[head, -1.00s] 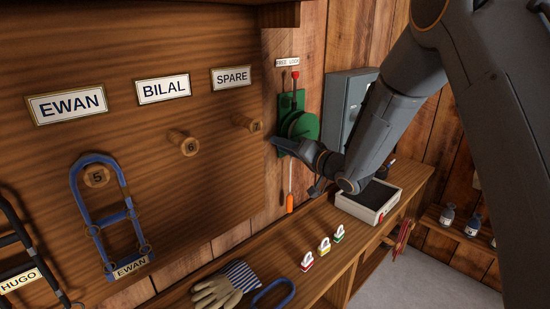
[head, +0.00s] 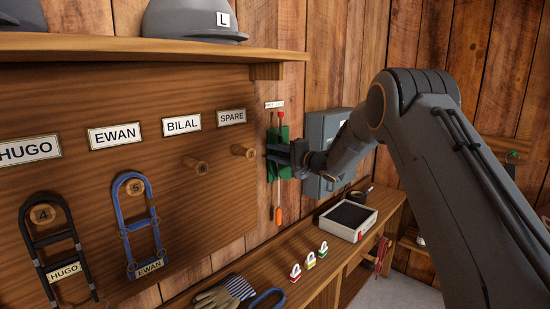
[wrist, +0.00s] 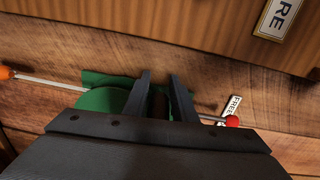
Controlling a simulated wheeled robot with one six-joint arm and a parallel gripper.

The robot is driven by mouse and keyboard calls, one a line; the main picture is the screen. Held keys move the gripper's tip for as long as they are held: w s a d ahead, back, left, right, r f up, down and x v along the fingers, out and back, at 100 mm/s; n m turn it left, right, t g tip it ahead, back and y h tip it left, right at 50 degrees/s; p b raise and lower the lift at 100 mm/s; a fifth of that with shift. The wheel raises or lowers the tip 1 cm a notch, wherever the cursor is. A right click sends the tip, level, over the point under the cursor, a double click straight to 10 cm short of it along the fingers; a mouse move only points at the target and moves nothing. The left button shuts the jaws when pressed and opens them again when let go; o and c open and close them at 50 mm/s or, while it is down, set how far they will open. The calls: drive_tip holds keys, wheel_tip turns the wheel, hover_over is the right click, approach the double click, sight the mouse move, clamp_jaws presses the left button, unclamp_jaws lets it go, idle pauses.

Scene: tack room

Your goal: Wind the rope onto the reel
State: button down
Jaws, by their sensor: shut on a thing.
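The green reel (head: 284,168) is mounted on the plank wall, mostly hidden behind my gripper (head: 271,153). In the wrist view the green reel (wrist: 103,100) shows to the left of the fingers. My gripper (wrist: 160,86) is shut on a small dark part at the reel's front, probably its crank handle; the fingers hide most of it. A pale rope (wrist: 45,81) runs from the reel to an orange end piece (wrist: 6,72). In the head view this orange end (head: 278,214) hangs below the reel. A red-knobbed lever (head: 281,115) stands above the reel, beside a small label (head: 274,105).
A bench (head: 320,265) below holds a grey-topped box (head: 352,216), several small padlock-like pieces and gloves (head: 215,298). A grey cabinet (head: 325,140) is right of the reel. Wooden pegs (head: 243,151) and a shelf (head: 150,47) are to its left.

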drive_tip(key=shift+w+d+f, duration=0.25)
drive_tip(key=shift+d, duration=0.25)
drive_tip(key=c, duration=1.6)
unclamp_jaws()
drive_tip(key=shift+w+d, duration=0.1)
drive_tip(key=shift+o, duration=0.2)
drive_tip(key=shift+s+d, duration=0.15)
drive_tip(key=shift+s, duration=0.15)
drive_tip(key=b+v, duration=0.2)
drive_tip(key=v, duration=0.4)
drive_tip(key=shift+s+d, duration=0.1)
drive_tip(key=shift+s+r, duration=0.1)
drive_tip(key=shift+s, duration=0.3)
